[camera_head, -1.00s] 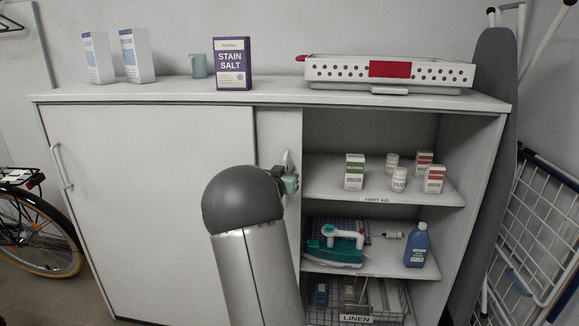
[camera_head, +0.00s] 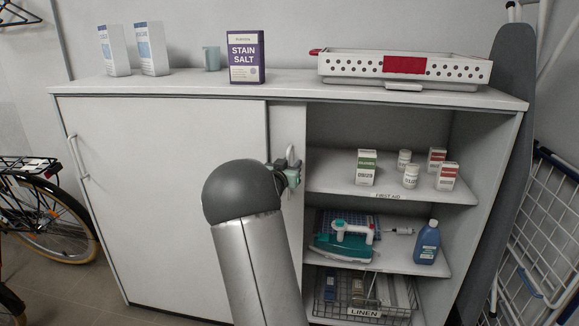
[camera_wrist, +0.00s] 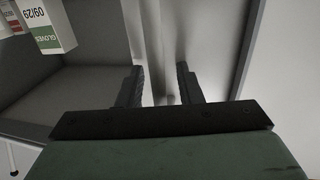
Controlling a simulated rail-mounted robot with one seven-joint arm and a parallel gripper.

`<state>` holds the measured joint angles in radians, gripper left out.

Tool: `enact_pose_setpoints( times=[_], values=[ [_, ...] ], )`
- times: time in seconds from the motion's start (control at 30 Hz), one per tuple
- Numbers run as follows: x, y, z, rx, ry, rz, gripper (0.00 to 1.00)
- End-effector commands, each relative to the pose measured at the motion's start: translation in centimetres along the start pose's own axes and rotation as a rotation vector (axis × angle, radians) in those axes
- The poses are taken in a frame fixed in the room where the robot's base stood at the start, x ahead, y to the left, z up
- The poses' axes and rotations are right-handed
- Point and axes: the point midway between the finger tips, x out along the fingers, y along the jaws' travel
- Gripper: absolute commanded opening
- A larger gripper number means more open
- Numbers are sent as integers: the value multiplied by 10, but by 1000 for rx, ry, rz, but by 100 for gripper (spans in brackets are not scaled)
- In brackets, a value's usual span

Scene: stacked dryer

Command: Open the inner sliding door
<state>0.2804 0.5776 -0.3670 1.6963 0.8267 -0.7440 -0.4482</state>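The inner sliding door (camera_head: 286,122) shows as a narrow pale strip between the wide outer door (camera_head: 175,190) and the open shelves. Its light upright handle (camera_head: 290,153) is near its right side. My gripper (camera_head: 291,176) is at this handle, partly hidden behind my grey arm. In the wrist view the two dark fingers of my gripper (camera_wrist: 161,88) stand a small way apart, with a pale upright bar, the handle (camera_wrist: 160,60), between them.
The open shelves at the right hold small boxes (camera_head: 366,167), an iron (camera_head: 342,243), a blue bottle (camera_head: 427,242) and a wire basket (camera_head: 362,300). A stain salt box (camera_head: 246,56) and a white tray (camera_head: 404,68) stand on top. A bike is at the left.

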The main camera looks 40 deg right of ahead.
Motion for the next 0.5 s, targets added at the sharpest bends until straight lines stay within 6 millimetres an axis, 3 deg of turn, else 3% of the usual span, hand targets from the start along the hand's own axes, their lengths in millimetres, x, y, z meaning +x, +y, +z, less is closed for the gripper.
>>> enact_pose_setpoints(
  times=[0.23, 0.5],
  values=[
    [-22, -1, -1, 1, -1, -2, 32],
    [-87, -1, -1, 1, -2, -4, 32]
  ],
)
